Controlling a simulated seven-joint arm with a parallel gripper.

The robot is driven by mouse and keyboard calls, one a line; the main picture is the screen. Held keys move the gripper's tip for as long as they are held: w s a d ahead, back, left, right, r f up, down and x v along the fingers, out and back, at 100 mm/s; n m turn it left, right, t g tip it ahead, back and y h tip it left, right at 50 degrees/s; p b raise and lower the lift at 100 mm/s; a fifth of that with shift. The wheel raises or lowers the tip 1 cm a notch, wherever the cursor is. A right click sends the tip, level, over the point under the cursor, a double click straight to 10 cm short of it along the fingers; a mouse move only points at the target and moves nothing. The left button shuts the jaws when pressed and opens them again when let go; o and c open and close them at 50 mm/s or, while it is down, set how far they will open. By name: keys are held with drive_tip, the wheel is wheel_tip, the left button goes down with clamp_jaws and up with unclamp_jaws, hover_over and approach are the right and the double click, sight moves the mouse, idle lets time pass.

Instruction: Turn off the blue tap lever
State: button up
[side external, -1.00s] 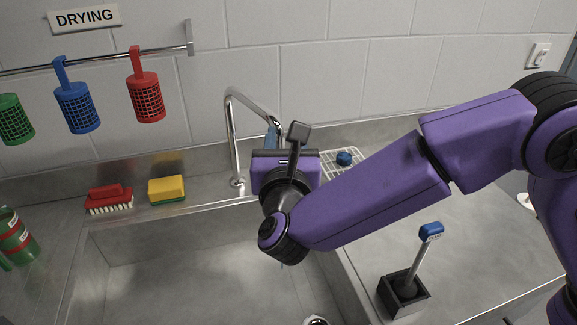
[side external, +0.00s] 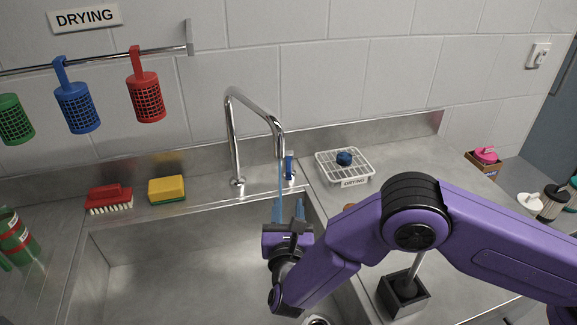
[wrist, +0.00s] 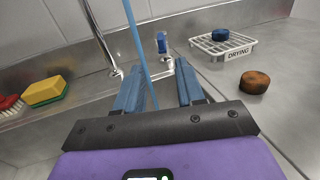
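The blue tap lever (side external: 289,165) stands upright on the sink's back deck, just right of the curved chrome tap (side external: 232,140). In the wrist view the lever (wrist: 162,42) shows ahead, beyond my fingertips and between their lines. A thin blue water stream (side external: 280,180) runs down from the spout; it also shows in the wrist view (wrist: 137,40), close to my left finger. My gripper (side external: 288,202) is over the sink, in front of the lever and apart from it. Its two blue fingers are open with no object between them in the wrist view (wrist: 157,85).
A white drying rack (side external: 345,165) with a blue item sits right of the tap. A round brown item (wrist: 255,82) lies near it. A yellow sponge (side external: 167,190) and red brush (side external: 109,198) lie left. A black holder (side external: 404,297) stands on the right counter.

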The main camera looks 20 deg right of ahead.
sight(288, 171)
drive_tip(key=x, duration=1.5)
clamp_jaws()
